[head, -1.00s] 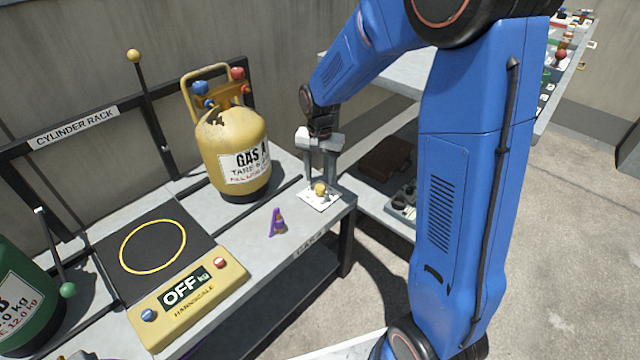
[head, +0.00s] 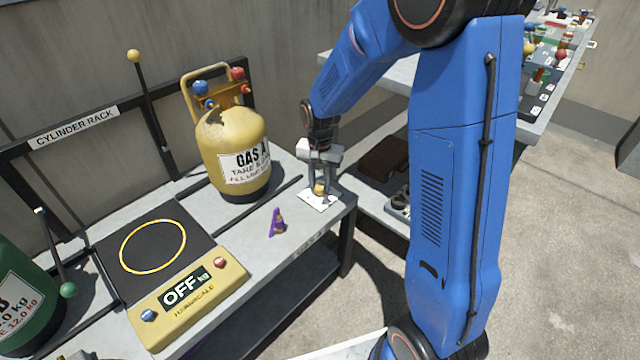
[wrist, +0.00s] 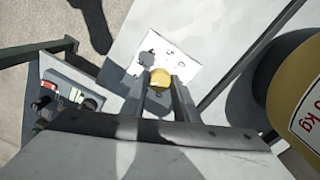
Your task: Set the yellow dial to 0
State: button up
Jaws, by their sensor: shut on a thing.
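The yellow dial (head: 319,188) sits on a small white plate (head: 313,201) at the right front corner of the grey bench. My gripper (head: 319,183) points down over it and is shut on the dial. In the wrist view the dial (wrist: 160,78) shows between my two fingertips (wrist: 161,84), with the white plate (wrist: 188,62) around it. Dark marks show on the plate, but they are too small to read, and I cannot tell where the dial points.
A yellow GAS A cylinder (head: 236,150) stands left of my gripper. A purple object (head: 277,222) lies in front. A scale (head: 187,303) reading OFF is further left. A second bench (head: 400,75) with several items stands at the right.

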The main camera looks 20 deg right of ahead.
jog(key=shift+n, duration=0.3)
jog(key=n, duration=0.3)
jog(key=shift+n, duration=0.3)
jog(key=n, duration=0.3)
jog(key=shift+n, duration=0.4)
jog(key=n, duration=0.4)
jog(key=shift+n, duration=2.1)
jog(key=o, duration=1.1)
jog(key=shift+c, duration=0.2)
